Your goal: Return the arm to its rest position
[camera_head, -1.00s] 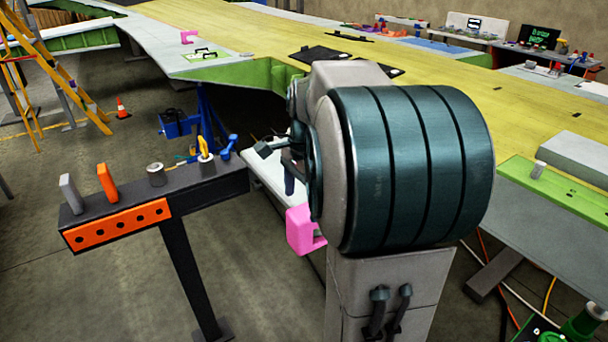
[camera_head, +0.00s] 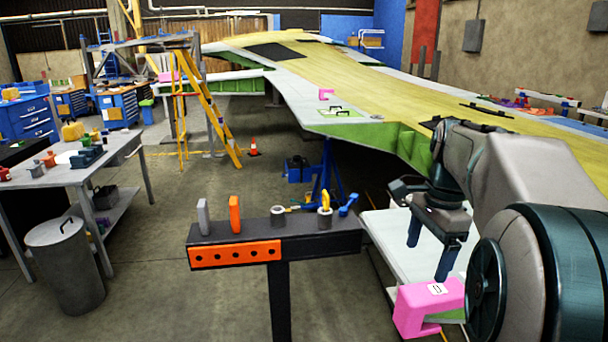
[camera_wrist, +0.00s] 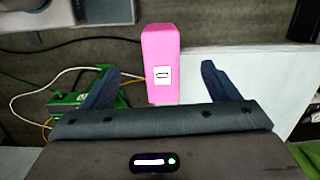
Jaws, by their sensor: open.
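My gripper (camera_head: 429,246) is at the right in the head view, at the end of my folded arm, with its fingers pointing down. In the wrist view my gripper (camera_wrist: 160,85) shows two dark blue fingers spread wide apart, with nothing held between them. A pink block-like bracket (camera_head: 428,305) with a white label is below and near the fingers in the head view. The same pink bracket (camera_wrist: 161,60) appears between and beyond the fingers in the wrist view. I cannot tell its exact distance from the fingertips. My arm's large joint hides the lower right.
A dark stand (camera_head: 340,232) with an orange perforated front and several tools stands in the middle. A white tabletop (camera_head: 400,240) lies under my gripper. The large yellow-topped wing (camera_head: 330,70) fills the back. A workbench (camera_head: 70,170) and grey bin (camera_head: 65,265) are left. Open floor lies between.

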